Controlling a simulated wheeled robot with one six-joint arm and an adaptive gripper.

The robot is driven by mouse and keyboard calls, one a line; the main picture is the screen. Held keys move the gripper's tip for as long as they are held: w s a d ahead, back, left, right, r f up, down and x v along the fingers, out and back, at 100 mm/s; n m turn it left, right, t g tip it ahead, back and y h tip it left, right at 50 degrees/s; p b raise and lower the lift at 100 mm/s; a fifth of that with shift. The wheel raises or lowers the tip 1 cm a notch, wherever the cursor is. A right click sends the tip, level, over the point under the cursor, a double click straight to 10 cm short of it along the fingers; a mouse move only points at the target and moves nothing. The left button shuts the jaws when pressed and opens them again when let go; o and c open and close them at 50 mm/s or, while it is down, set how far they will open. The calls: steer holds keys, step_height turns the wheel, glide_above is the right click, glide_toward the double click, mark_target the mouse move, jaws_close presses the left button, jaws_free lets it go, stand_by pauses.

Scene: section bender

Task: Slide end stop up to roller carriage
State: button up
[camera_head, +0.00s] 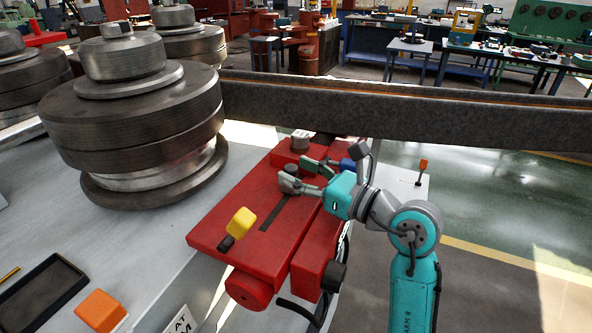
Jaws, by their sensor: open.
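The red carriage bed (225,232) lies on the grey machine table, with a dark slot (272,214) along its top. At its far end is a raised red block with a grey round knob (299,142). A darker round knob (291,169) stands nearer, at the far part of the slot. I cannot tell for sure which of these parts is the end stop. My gripper (298,174) reaches in from the right, low over the bed. Its fingers are apart, close beside the darker knob; whether they touch it is unclear. The fingers partly hide the bed's far end.
Large steel rollers (132,110) stand at left. A long steel beam (420,110) crosses behind my gripper. An orange block (100,310) and black tray (40,291) lie front left.

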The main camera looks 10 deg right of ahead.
steer(key=shift+w+a, duration=0.35)
steer(key=c, duration=1)
steer(key=shift+w+d, duration=0.65)
steer(key=shift+w, duration=0.3)
steer(key=shift+w+d, duration=0.6)
steer(key=shift+w, duration=0.35)
steer(key=o, duration=1)
steer(key=v, duration=1.2)
